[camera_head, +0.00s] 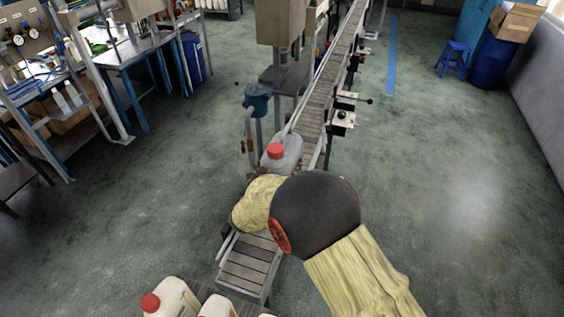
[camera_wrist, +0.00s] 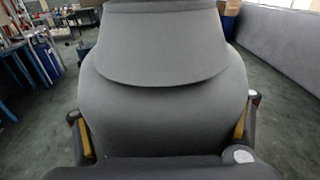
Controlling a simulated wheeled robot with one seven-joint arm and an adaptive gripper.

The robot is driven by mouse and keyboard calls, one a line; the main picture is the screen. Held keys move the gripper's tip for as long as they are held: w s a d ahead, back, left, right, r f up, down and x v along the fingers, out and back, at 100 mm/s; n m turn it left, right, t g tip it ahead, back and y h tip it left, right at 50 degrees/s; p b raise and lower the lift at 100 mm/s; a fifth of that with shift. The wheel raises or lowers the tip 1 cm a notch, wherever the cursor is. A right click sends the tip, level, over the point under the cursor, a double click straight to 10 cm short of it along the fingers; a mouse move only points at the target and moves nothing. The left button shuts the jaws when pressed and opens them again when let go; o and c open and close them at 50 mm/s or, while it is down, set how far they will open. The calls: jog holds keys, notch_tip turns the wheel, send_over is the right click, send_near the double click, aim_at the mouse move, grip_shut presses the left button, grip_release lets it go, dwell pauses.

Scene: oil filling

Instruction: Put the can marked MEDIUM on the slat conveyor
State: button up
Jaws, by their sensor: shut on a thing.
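A grey can (camera_head: 287,152) with a red cap stands out beyond my arm in the head view, over or on the slat conveyor (camera_head: 247,270). Its lower part is hidden by my arm, so I cannot tell whether it touches the slats. In the wrist view the grey can body (camera_wrist: 160,100) fills the middle. My gripper (camera_wrist: 163,132) is shut on it, with one finger at each side. In the head view my gripper is hidden behind my arm. No marking on this can is readable.
Several cream cans (camera_head: 172,299) with red caps stand at the bottom left, close to the conveyor's near end. A filling stand (camera_head: 285,78) rises left of the conveyor. Small control boxes (camera_head: 341,122) stick out on its right. The floor to the right is clear.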

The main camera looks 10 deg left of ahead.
jog(key=shift+f+b, duration=0.45)
jog(key=shift+f, duration=0.05)
jog(key=o, duration=1.8)
jog(key=shift+f, duration=0.1)
